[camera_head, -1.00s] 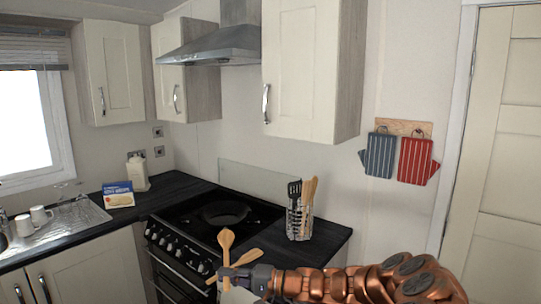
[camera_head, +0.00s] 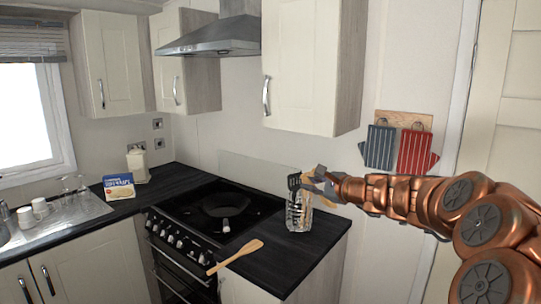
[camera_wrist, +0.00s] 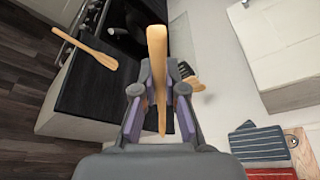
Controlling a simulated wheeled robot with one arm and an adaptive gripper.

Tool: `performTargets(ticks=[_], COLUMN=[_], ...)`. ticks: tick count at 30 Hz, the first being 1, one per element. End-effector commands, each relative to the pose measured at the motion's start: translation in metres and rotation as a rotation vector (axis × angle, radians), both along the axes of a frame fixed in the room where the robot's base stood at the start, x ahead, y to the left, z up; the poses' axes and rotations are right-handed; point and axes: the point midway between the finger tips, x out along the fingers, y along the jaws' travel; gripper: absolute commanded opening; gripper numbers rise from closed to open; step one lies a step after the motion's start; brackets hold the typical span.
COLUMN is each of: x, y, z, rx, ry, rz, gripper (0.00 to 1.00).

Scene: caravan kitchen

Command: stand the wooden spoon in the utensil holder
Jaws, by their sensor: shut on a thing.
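The wooden spoon (camera_wrist: 157,55) is between the two fingers of my gripper (camera_wrist: 159,90) in the wrist view, and the gripper is shut on it. In the head view my gripper (camera_head: 322,184) is at the upper right of the utensil holder (camera_head: 299,216), overlapping its top. The holder is a clear or wire container standing on the dark counter, with a black slotted utensil (camera_head: 293,183) in it. Wooden parts show around my gripper; I cannot tell which belong to the held spoon. In the wrist view my gripper hides most of the holder.
A wooden spatula (camera_head: 236,257) lies across the counter's front edge; it also shows in the wrist view (camera_wrist: 88,49). The hob (camera_head: 215,210) is left of the holder. Blue and red mitts (camera_head: 381,147) hang on the wall. A cabinet (camera_head: 312,70) hangs above.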

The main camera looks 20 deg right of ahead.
Motion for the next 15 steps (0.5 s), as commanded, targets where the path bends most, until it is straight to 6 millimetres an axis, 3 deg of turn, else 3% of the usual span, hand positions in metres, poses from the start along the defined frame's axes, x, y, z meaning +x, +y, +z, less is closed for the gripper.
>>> performTargets(ticks=[6,15], x=[-0.020,-0.037], y=[-0.036,-0.056], z=[0.051,0.091], rx=[0.122,0.234], ry=[0.053,0.071], rz=[-0.216,-0.386], gripper=[0.00,0.00])
